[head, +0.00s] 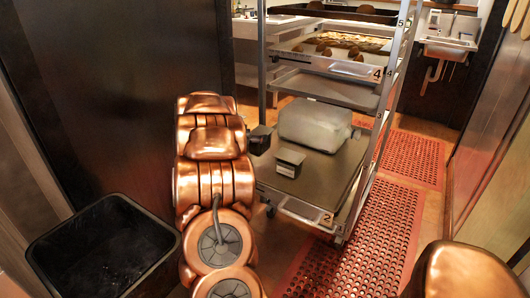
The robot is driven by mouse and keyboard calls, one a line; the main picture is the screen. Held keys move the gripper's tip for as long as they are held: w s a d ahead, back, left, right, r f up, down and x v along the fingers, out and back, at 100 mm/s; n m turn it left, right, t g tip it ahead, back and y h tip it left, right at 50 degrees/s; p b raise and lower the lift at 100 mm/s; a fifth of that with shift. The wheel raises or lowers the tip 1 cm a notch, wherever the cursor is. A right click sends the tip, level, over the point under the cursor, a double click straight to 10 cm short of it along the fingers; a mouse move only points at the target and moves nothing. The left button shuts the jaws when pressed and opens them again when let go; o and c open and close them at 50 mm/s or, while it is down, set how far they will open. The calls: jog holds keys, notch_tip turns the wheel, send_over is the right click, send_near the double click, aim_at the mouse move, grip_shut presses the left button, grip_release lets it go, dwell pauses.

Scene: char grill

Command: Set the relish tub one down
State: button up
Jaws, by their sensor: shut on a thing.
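My copper arm reaches up the left-middle of the head view, and my gripper at its far end is hidden behind the arm's own links. A small dark tub with a grey top (289,162) sits on the rack's wide lower shelf marked 2 (315,190). A second small dark tub (260,139) shows just right of my arm, partly hidden by it. I cannot tell which tub is the relish tub, or whether the second one rests on the shelf or is held.
A cloudy, bulky container (315,125) fills the back of shelf 2. The shelf marked 3 (325,88) above looks bare; shelf 4 (345,68) holds food. A black bin (105,250) stands at left. Red mats (375,235) cover the floor at right.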

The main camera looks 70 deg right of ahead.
aim_at(253, 148)
jog(key=shift+s+f+b, duration=0.1)
jog(key=shift+f+b, duration=0.65)
jog(key=shift+f, duration=1.9)
jog(key=shift+f, duration=0.1)
jog(key=o, duration=1.5)
jog(key=shift+f, duration=0.1)
jog(key=shift+c, duration=0.2)
jog(key=shift+a+r, duration=0.25)
jog(key=shift+r, duration=0.05)
jog(key=p+v, duration=0.2)
jog(key=v, duration=0.9)
jog(key=shift+a, duration=0.2)
